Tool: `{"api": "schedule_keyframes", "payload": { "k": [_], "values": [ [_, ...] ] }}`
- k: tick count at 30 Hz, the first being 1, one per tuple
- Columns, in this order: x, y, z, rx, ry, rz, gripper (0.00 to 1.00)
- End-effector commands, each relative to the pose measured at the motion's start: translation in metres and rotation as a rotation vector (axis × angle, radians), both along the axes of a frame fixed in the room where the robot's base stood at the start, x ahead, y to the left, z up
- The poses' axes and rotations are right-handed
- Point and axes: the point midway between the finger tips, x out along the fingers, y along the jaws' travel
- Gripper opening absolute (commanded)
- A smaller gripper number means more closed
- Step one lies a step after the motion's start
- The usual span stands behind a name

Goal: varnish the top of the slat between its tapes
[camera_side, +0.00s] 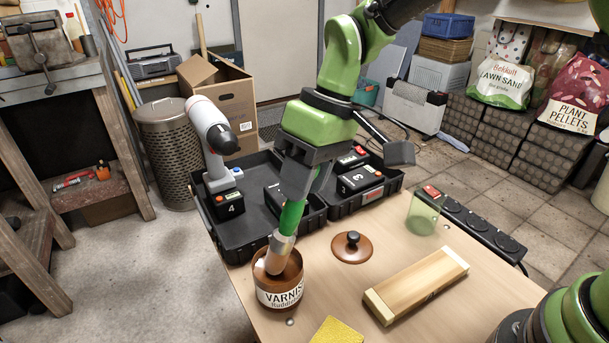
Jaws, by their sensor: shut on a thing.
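My gripper (297,192) is shut on a brush (291,217) with a green handle and a metal ferrule. The brush points down, slightly tilted, with its lower end in the mouth of the brown varnish jar (281,295). The jar stands open at the near left of the wooden bench. The bristle tips are hard to make out inside the jar. The pale slat (417,284) lies diagonally on the bench to the right of the jar, apart from the brush. Whitish tape covers its near-left end (378,307) and its far-right end (451,257). I cannot make out wet varnish on its top.
The brown lid (352,247) with a dark knob lies between jar and slat. A yellow pad (337,332) is at the near edge. A green tumbler (422,214) and a black power strip (484,230) are at the far right. A black case (245,238) with a drill (212,130) is behind.

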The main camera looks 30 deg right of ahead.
Motion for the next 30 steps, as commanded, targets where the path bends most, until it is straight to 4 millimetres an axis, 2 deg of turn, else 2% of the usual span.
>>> {"api": "schedule_keyframes", "payload": {
  "k": [2,24,30],
  "values": [
    [-0.001,0.0,0.001,-0.002,0.004,0.002,0.07],
    [0.0,0.0,0.063,0.0,0.0,0.001,0.07],
    [0.0,0.0,0.07,0.0,0.001,-0.001,0.07]
  ]
}}
